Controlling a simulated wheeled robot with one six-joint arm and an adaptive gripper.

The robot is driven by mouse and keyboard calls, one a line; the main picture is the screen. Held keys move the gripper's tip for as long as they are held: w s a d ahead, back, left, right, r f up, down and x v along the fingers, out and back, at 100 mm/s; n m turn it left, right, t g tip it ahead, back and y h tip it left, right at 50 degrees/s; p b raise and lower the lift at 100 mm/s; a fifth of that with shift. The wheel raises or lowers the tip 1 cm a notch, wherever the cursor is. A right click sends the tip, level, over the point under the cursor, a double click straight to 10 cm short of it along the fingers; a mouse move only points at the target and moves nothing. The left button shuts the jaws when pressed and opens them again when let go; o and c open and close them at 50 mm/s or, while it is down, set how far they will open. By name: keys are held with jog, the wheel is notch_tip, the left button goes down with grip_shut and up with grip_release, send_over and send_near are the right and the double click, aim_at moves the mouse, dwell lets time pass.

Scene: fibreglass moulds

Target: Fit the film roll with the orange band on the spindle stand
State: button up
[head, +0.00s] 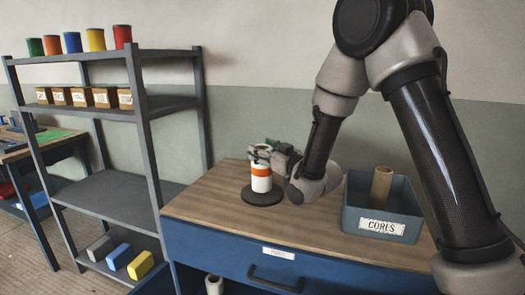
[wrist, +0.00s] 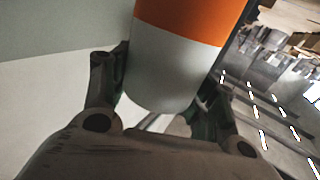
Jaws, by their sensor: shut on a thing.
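The film roll (head: 261,183), white with an orange band, is upright at the dark round base of the spindle stand (head: 249,198). The stand's spindle is hidden, and I cannot tell whether the roll's lower end touches the base. My gripper (head: 262,152) reaches in from the right and is shut on the roll's upper part. In the wrist view, the film roll (wrist: 178,62) sits between the two fingers of my gripper (wrist: 165,92), with its orange band beyond the pale end part.
A blue-grey bin (head: 356,222) labelled CORES, holding a brown tube (head: 381,187), stands right on the wooden worktop (head: 205,208). A white roll (head: 214,285) shows below the worktop, near the blue drawer front (head: 240,262). A grey shelf rack (head: 105,190) with coloured rolls and boxes stands left.

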jog(key=shift+s+d+f, duration=0.1)
jog(key=shift+s+f, duration=0.1)
jog(key=shift+f, duration=0.65)
jog(key=o, duration=1.8)
jog(key=shift+o, duration=0.2)
notch_tip(320, 180, up, 12)
jog(key=shift+w+a+f, duration=0.2)
